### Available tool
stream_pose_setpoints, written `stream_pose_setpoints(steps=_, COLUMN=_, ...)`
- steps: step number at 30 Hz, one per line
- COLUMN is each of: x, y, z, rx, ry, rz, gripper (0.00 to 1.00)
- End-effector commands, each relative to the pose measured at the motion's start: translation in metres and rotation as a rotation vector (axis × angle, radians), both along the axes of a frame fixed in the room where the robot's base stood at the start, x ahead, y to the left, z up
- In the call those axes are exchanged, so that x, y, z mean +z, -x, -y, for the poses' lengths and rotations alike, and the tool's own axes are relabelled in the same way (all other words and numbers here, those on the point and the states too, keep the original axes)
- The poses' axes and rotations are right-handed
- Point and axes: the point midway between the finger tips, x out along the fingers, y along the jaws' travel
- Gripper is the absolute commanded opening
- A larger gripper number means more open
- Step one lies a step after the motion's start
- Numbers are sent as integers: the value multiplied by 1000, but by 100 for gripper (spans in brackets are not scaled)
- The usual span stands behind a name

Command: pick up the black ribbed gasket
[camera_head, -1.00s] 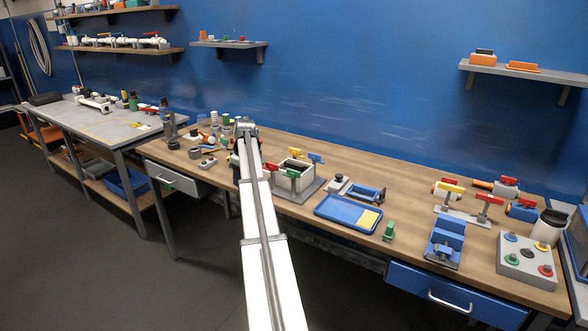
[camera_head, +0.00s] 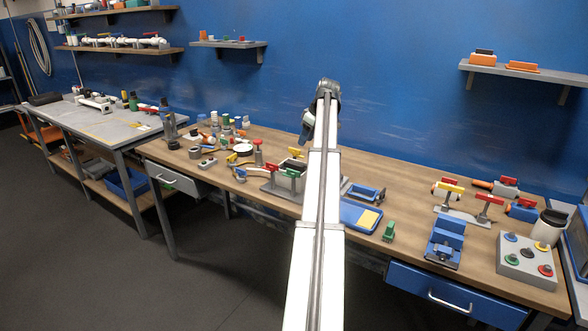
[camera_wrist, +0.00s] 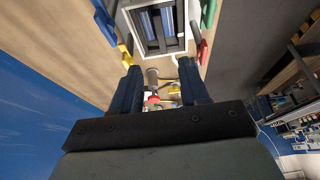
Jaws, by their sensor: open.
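I cannot pick out the black ribbed gasket for certain. In the head view, small dark round parts lie at the left of the wooden bench: a dark disc (camera_head: 173,144), a dark ring-like part (camera_head: 195,153), and a black-rimmed round piece with a pale top (camera_head: 243,149). Ribs are too small to see. My gripper (camera_head: 308,128) hangs above the bench's back middle, right of these parts and touching none. In the wrist view my gripper (camera_wrist: 160,66) is open, with nothing held between its two dark fingers. Small parts show beyond them.
A pale open box (camera_wrist: 124,8) with coloured handles around it shows ahead of the fingers. In the head view, red (camera_head: 258,142) and green (camera_head: 289,172) handles stand near it. A blue tray (camera_head: 355,219) lies to the right, partly behind my arm. The blue wall is close behind.

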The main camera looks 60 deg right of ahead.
Motion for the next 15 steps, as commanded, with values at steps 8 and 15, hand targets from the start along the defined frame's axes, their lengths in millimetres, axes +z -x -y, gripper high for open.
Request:
stream_pose_setpoints(steps=8, x=-44, y=-17, z=-1, rx=-1, ry=-1, rz=-2, gripper=45)
stream_pose_setpoints(steps=15, x=-68, y=-28, z=0, rx=-1, ry=1, rz=-1, gripper=45)
